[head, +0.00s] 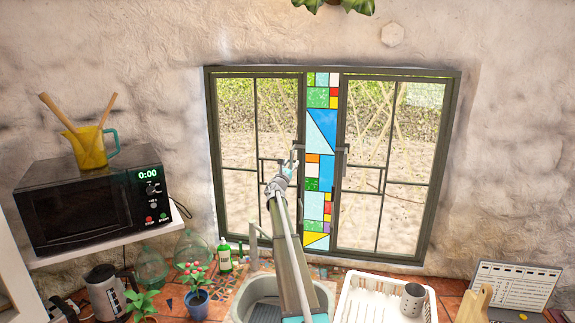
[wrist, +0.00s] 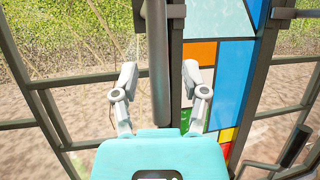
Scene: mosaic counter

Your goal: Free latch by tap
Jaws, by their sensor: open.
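The window has two dark-framed casements, the left one (head: 229,120) and the right one (head: 420,170), with a stained-glass strip (head: 321,130) between them. The left casement's grey latch handle (head: 299,148) is on its right stile; it also shows upright in the wrist view (wrist: 158,60). My gripper (head: 292,166) is at this handle. In the wrist view my gripper (wrist: 160,75) is open, one finger on each side of the bar, with gaps visible. The right casement's handle (head: 346,150) is apart from it. The grey tap (head: 253,241) stands left of the sink.
The sink (head: 244,288) lies below the window, with a white dish rack (head: 349,292) to its right. Bottles (head: 225,258) and a potted plant (head: 197,303) stand left of it. A microwave (head: 85,200) sits on a shelf at left. A recipe stand (head: 512,287) is at right.

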